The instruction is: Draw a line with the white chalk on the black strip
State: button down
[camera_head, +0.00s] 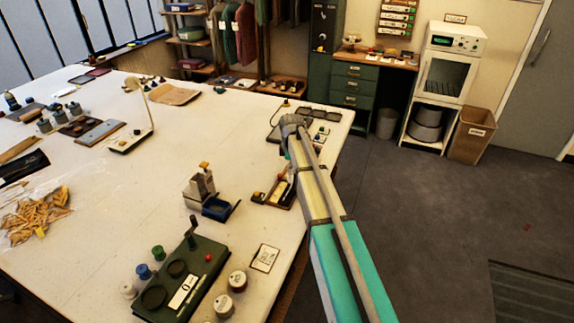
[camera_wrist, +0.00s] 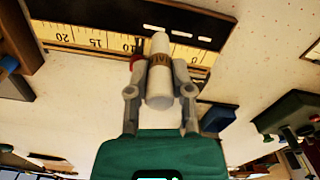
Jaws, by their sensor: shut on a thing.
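In the wrist view my gripper (camera_wrist: 159,88) is shut on the white chalk (camera_wrist: 159,97), a thick white stick with a brown lettered band. The chalk points up in the picture, away from the palm. The black strip (camera_wrist: 95,14) lies beyond its tip, beside a yellow ruler (camera_wrist: 92,39) with printed numbers. Short white dashes show on the strip's right part. The chalk's tip overlaps the ruler in the picture; I cannot tell whether it touches anything.
A green device (camera_head: 182,279) with dark round pads stands at the table's near side. A small grey block device with a blue tray (camera_head: 218,208) is left of my arm. A lamp (camera_head: 139,110) stands farther left. The white tabletop (camera_head: 120,200) has bare room in the middle.

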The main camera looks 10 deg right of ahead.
jog(key=s+a+r+p, duration=0.3)
jog(key=s+r+p, duration=0.1)
jog(key=shift+s+a+r, duration=0.15)
jog(key=shift+s+r, duration=0.1)
jog(key=shift+f, duration=0.25)
dwell(0.4)
jog(key=shift+f+b, duration=2.65)
jog(key=shift+b, duration=0.25)
jog(key=shift+f+b, duration=0.6)
jog(key=shift+w+d, duration=0.2)
jog(key=shift+w, duration=0.1)
dwell(0.3)
jog(key=shift+w+d, duration=0.35)
jog(key=shift+w, duration=0.2)
jog(key=shift+w+d, duration=0.15)
jog(key=shift+w, duration=0.15)
dwell(0.4)
